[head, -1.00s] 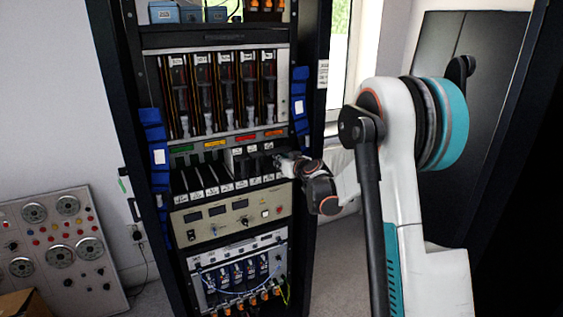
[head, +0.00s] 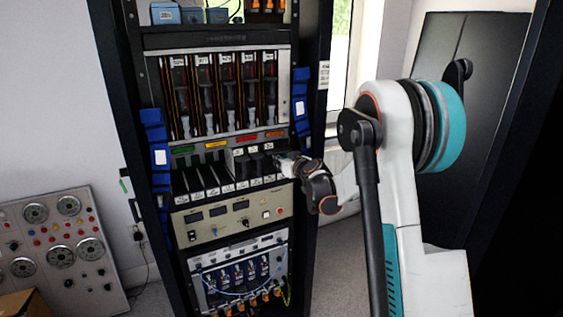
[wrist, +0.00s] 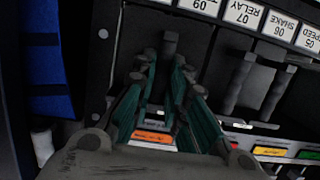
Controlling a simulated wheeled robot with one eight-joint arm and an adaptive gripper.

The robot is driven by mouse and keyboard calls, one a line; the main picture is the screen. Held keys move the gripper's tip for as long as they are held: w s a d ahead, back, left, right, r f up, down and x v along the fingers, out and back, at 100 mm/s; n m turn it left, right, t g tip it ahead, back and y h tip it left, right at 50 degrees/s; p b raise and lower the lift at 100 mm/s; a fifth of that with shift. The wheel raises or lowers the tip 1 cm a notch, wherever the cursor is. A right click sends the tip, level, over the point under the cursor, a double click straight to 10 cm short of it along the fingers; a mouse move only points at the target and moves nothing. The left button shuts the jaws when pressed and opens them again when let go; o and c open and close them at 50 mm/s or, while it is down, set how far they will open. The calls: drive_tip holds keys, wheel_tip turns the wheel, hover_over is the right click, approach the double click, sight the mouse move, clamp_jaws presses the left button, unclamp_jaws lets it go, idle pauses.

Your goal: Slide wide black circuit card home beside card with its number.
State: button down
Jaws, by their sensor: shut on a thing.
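My gripper (wrist: 168,105) is shut, its two teal-lined fingers on either side of a black circuit card (wrist: 168,58) by its dark front grip. The card is in the right part of the rack's card row, near the label "09" in the wrist view. How deep it sits is hidden by the fingers. In the head view my gripper (head: 282,163) is at the right end of the row. Other dark cards with grips (wrist: 238,82) stand beside it, near the labels "07 RELAY" (wrist: 243,12) and "06 SHAKE" (wrist: 279,25).
Coloured label strips (head: 215,144) run above the card row. A beige instrument panel (head: 232,216) lies below it. Blue padded straps (head: 159,150) hang on the rack's posts. A dial panel (head: 58,240) stands at the lower left.

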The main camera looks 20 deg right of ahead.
drive_tip(key=shift+w, duration=0.1)
idle(0.3)
drive_tip(key=c, duration=1.5)
unclamp_jaws()
drive_tip(key=shift+f+b, duration=0.45)
drive_tip(key=shift+f, duration=0.15)
drive_tip(key=shift+s, duration=0.2)
drive_tip(key=shift+s, duration=2.3)
drive_tip(key=shift+s, duration=0.1)
drive_tip(key=v, duration=0.2)
drive_tip(key=f+b+v, duration=0.1)
drive_tip(key=v, duration=0.2)
drive_tip(key=shift+s+f, duration=0.1)
drive_tip(key=shift+s, duration=0.4)
